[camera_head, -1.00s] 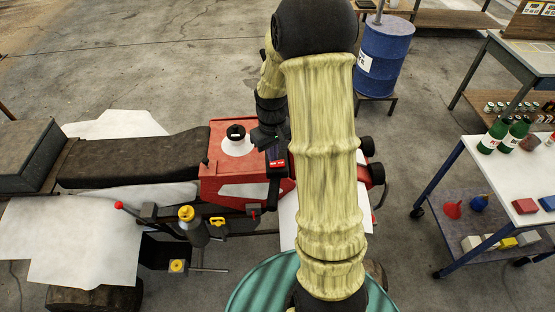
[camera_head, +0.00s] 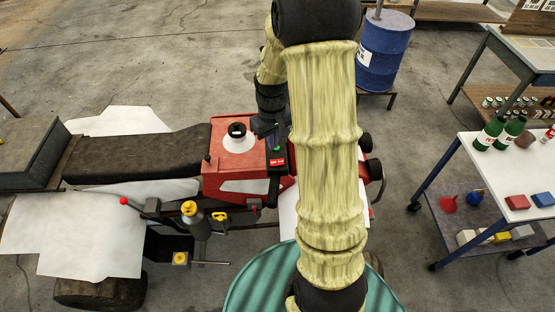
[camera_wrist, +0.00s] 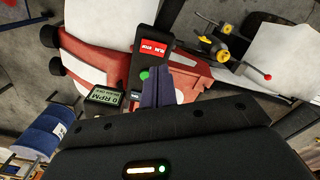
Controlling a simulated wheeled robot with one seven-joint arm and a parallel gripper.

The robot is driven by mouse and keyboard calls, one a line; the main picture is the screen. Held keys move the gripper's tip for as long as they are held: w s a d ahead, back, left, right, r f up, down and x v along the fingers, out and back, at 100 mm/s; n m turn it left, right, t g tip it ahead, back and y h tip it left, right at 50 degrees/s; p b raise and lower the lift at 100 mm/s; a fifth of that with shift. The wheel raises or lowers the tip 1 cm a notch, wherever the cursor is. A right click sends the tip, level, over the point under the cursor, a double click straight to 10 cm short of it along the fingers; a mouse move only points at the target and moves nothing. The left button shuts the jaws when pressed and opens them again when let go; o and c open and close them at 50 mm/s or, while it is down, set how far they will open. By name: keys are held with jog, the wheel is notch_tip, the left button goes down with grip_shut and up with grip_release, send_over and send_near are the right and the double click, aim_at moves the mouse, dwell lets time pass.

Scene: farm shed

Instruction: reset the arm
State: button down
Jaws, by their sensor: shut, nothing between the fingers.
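My gripper (camera_wrist: 170,75) is shut and empty in the wrist view. Its dark blue fingers point at a black control box (camera_wrist: 151,60) with a red and white label and a green button (camera_wrist: 145,75). The fingertips overlap the box's edge in the picture; I cannot tell whether they touch it. In the head view my gripper (camera_head: 272,134) is over the red machine (camera_head: 237,167), close to the box (camera_head: 276,173). My arm's large pale-yellow sleeve hides part of the machine's right end.
A small display reading 0 RPM (camera_wrist: 105,101) is beside the box. A blue drum (camera_head: 385,55) is behind, and a white-topped cart (camera_head: 510,170) is at the right. Open floor lies at the back left.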

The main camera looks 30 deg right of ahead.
dwell(0.3)
jog(key=s+a+m+t+b, duration=0.1)
jog(key=s+a+t+b, duration=0.1)
jog(key=s+a+b, duration=0.5)
jog(key=s+a, duration=0.2)
jog(key=s, duration=0.3)
jog(key=shift+s+a+f+t, duration=0.2)
jog(key=shift+a+f+t, duration=0.1)
jog(key=shift+f, duration=0.1)
